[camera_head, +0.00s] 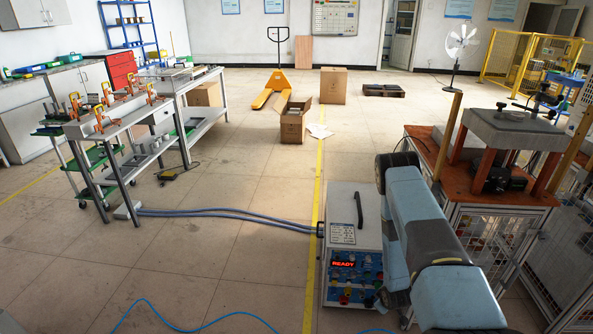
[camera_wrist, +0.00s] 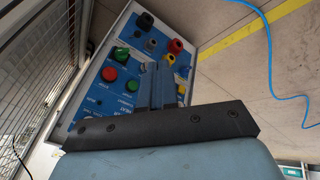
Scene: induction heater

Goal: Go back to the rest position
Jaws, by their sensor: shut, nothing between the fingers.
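The induction heater (camera_head: 343,205) is a white and grey box on the floor, with a black handle on top and a red READY display on its blue front panel. My blue-grey arm is beside it on the right in the head view and hides part of its right side. My gripper (camera_wrist: 157,70) shows in the wrist view, its two fingers shut together and empty. It is in front of the heater's control panel (camera_wrist: 100,98), which has red, green, yellow, blue and black knobs and buttons. The fingers hide part of the panel; I cannot tell the gap.
A wood-topped caged bench (camera_head: 428,150) stands right of my arm. Blue hoses (camera_head: 225,212) run from the heater to a workbench (camera_head: 125,115) at left. A blue cable (camera_head: 200,326) lies in front. An open carton (camera_head: 294,122) stands further back. The left floor is mostly clear.

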